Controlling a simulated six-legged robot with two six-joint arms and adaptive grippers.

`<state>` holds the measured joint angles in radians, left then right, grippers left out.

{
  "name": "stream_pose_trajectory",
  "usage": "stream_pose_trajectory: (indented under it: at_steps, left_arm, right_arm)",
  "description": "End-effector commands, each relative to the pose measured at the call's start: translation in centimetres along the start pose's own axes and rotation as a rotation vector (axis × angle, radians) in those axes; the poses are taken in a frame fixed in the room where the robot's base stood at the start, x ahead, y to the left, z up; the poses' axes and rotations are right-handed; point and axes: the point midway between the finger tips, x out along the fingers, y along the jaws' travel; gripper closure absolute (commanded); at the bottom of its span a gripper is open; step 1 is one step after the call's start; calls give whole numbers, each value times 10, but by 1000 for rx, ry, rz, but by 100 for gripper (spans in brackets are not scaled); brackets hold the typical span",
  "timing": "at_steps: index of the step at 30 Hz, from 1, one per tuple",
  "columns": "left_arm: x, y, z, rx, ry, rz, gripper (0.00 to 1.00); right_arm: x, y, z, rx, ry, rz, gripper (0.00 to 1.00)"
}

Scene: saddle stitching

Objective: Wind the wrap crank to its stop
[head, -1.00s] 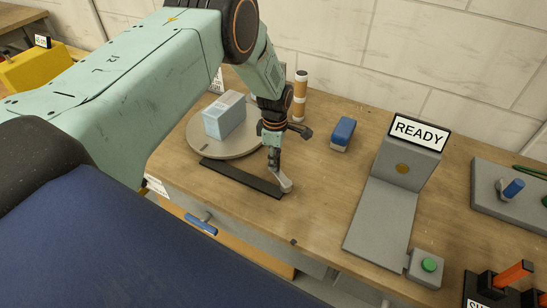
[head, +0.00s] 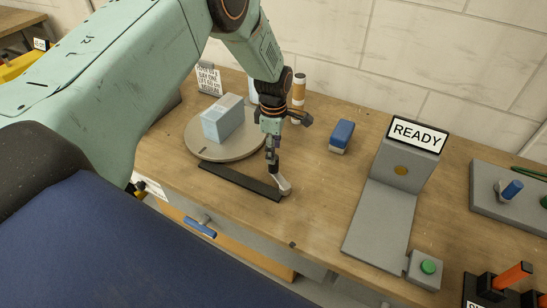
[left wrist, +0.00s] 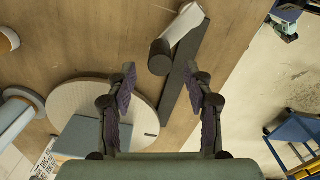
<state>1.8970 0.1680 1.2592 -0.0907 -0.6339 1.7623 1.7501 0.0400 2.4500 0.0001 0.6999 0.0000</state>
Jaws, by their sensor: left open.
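The crank beside the turntable has a pale grey arm (head: 283,184) next to a long dark bar (head: 235,180). In the left wrist view the pale arm (left wrist: 183,24) reaches to an upright dark round knob (left wrist: 160,57). My left gripper (head: 272,162) points down over the crank and hides the knob in the head view. Its two fingers (left wrist: 158,78) are open, with the knob ahead of the gap between them; I cannot tell whether they touch it. The round grey turntable (head: 194,146) carries a pale blue box (head: 222,120). My right gripper is out of view.
An orange-and-white post (head: 299,88) stands behind the gripper. A blue block (head: 342,135) lies right of it. A grey stand with a READY sign (head: 418,133) and a green button (head: 428,267) are farther right. A blue-handled fitting (head: 200,227) sticks out from the table front.

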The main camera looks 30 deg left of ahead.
Motion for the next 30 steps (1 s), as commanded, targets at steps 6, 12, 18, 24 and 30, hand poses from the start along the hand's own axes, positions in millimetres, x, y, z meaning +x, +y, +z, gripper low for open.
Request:
stream_pose_trajectory:
  at_steps: [6, 12, 18, 24, 30]
  left_arm:
    - [-44, 1, 0, 0, -1, 2, 48]
    - [-64, 0, 0, -1, -1, 1, 48]
    - [-69, 0, 0, -1, 0, 0, 48]
    - [-69, 0, 0, -1, 0, 0, 48]
    - [-71, 11, 5, 6, -7, 38, 48]
  right_arm:
    - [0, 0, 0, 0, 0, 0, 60]
    - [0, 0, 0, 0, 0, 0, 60]
    - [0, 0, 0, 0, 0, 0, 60]
    - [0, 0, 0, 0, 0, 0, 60]
    - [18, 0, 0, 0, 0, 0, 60]
